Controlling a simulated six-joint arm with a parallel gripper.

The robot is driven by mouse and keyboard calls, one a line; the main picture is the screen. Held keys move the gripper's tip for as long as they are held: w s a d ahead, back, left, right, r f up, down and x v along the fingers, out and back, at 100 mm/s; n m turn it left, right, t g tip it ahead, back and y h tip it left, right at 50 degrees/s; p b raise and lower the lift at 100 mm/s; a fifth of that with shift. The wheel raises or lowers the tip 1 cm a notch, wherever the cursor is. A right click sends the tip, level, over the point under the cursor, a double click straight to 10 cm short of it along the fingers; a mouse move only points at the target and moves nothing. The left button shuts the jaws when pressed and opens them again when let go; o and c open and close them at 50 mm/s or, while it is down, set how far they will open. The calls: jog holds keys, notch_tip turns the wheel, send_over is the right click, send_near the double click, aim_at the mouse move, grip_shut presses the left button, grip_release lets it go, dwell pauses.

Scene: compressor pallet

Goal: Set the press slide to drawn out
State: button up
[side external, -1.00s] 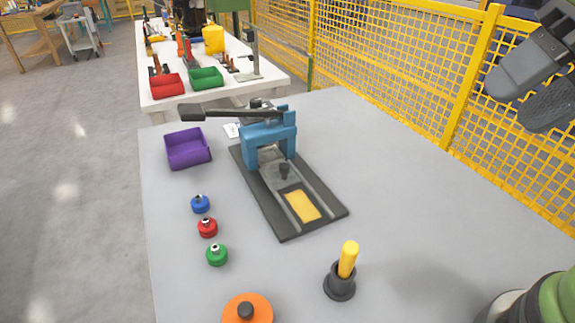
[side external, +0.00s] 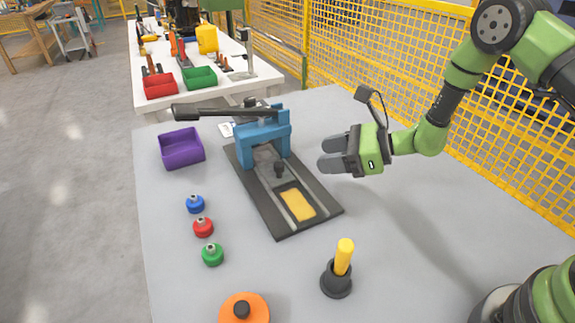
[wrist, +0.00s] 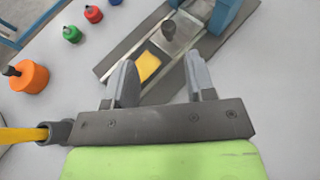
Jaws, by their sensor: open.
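The blue press (side external: 264,135) stands at the back of a dark base plate (side external: 280,222), its long black lever reaching left. The press slide (side external: 272,173) is a grey plate with a dark knob (side external: 281,169); it lies between the rails, its rear part under the blue frame. A yellow patch (side external: 298,204) shows in the front of the base. My gripper (side external: 328,154) is open and empty, to the right of the press and apart from it. In the wrist view the knob (wrist: 169,30) lies beyond and between my open fingers (wrist: 160,80).
A purple bin (side external: 181,148) stands left of the press. Blue, red and green knobbed pieces (side external: 203,227) line the left. An orange piece (side external: 243,308) and a yellow-handled tool in a dark holder (side external: 338,280) are at the front. Yellow fencing (side external: 400,85) runs behind; the table's right is largely clear.

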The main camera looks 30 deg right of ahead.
aim_at(288, 179)
jog(key=shift+w+d+f+m+h, duration=0.15)
jog(key=shift+f+m, duration=0.1)
jog(key=shift+f, duration=0.25)
jog(key=shift+w+d+f+m+h, duration=0.15)
jog(key=shift+f+m, duration=0.1)
jog(key=shift+f, duration=0.2)
jog(key=x, duration=0.9)
jog(key=shift+w+a, duration=0.15)
jog(key=shift+a, duration=0.1)
grip_shut()
